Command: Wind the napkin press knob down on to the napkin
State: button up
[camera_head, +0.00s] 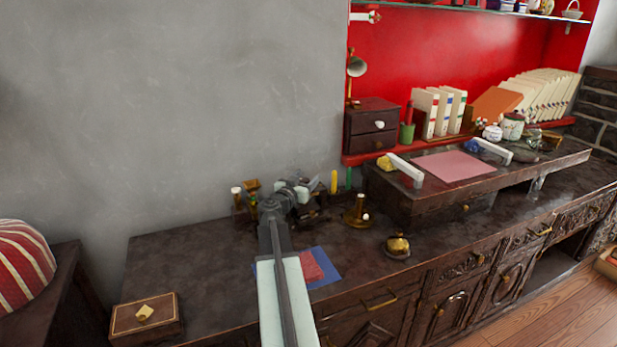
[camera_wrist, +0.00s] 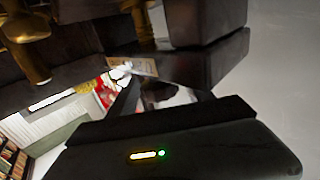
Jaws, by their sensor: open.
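My gripper (camera_head: 303,194) is at the far end of my arm, over the back of the dark counter and close to the grey wall. Its jaws are open. A cluster of dark and brass parts (camera_head: 251,186) stands beside and behind it, partly hidden by my arm; I cannot clearly tell the press or its knob in it. In the wrist view a rounded brass piece (camera_wrist: 27,32) fills the upper left, and dark bars lie close to the camera. I see no napkin between them. A red cloth (camera_head: 312,266) lies on a blue one on the counter, partly behind my arm.
A brass candlestick-like stand (camera_head: 357,212) and a brass bell-like pot (camera_head: 397,246) stand right of my gripper. Yellow (camera_head: 334,182) and green sticks rise nearby. A wooden box (camera_head: 146,318) sits at the counter's left front. The counter's left middle is clear.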

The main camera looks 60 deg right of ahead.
jog(key=a, duration=0.6)
jog(key=shift+s+a, duration=0.35)
jog(key=shift+s, duration=0.05)
